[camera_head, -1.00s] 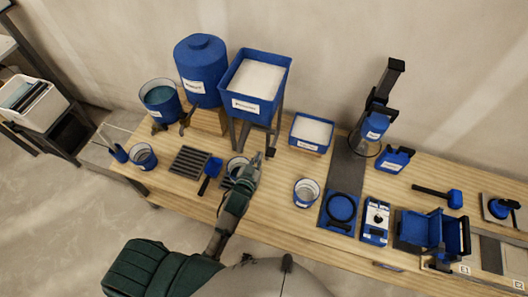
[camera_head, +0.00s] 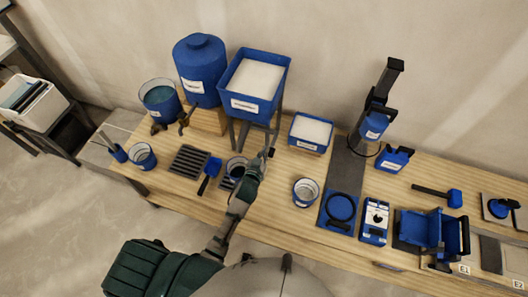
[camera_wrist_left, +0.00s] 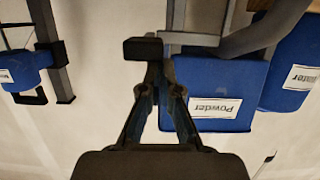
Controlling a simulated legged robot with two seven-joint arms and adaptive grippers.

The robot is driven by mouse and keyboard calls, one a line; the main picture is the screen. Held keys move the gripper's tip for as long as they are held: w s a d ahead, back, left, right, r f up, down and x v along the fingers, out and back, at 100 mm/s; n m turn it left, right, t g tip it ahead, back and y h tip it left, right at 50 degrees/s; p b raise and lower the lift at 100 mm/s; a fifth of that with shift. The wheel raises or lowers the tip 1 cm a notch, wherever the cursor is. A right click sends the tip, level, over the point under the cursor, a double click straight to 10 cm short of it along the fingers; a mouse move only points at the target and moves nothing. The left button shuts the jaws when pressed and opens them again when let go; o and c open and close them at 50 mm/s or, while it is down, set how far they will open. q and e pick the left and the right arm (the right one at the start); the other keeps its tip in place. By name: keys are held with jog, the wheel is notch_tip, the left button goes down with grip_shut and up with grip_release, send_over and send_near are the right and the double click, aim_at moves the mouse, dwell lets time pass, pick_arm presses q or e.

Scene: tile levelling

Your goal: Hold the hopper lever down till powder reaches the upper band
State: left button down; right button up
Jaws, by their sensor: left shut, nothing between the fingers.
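The blue powder hopper (camera_head: 255,88) stands on grey legs at the back of the bench, its top full of white powder. A clear measuring cup (camera_head: 237,168) with a dark interior stands below it, partly covered by my left arm; its bands and powder level cannot be made out. My left gripper (camera_head: 267,153) is shut and empty in front of the hopper legs. In the left wrist view, its fingertips (camera_wrist_left: 154,72) are close to a dark block, apparently the lever end (camera_wrist_left: 143,49), beside the hopper's inverted label (camera_wrist_left: 215,107). Contact cannot be told. My right gripper is out of view.
A blue water tank (camera_head: 200,72) is left of the hopper. A white-filled tray (camera_head: 311,133) stands to its right. A blue scoop (camera_head: 210,173) and an empty cup (camera_head: 306,190) flank my left arm. Bare bench lies along the front edge.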

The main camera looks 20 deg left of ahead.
aim_at(271, 157)
pick_arm(q)
jog(key=d+f+t+b, duration=0.1)
jog(key=d+f+b, duration=0.1)
jog(key=b, duration=0.2)
jog(key=shift+s+d+f+t, duration=0.15)
jog(key=shift+d+f+t, duration=0.15)
jog(key=shift+f, duration=0.1)
jog(key=shift+a, duration=0.45)
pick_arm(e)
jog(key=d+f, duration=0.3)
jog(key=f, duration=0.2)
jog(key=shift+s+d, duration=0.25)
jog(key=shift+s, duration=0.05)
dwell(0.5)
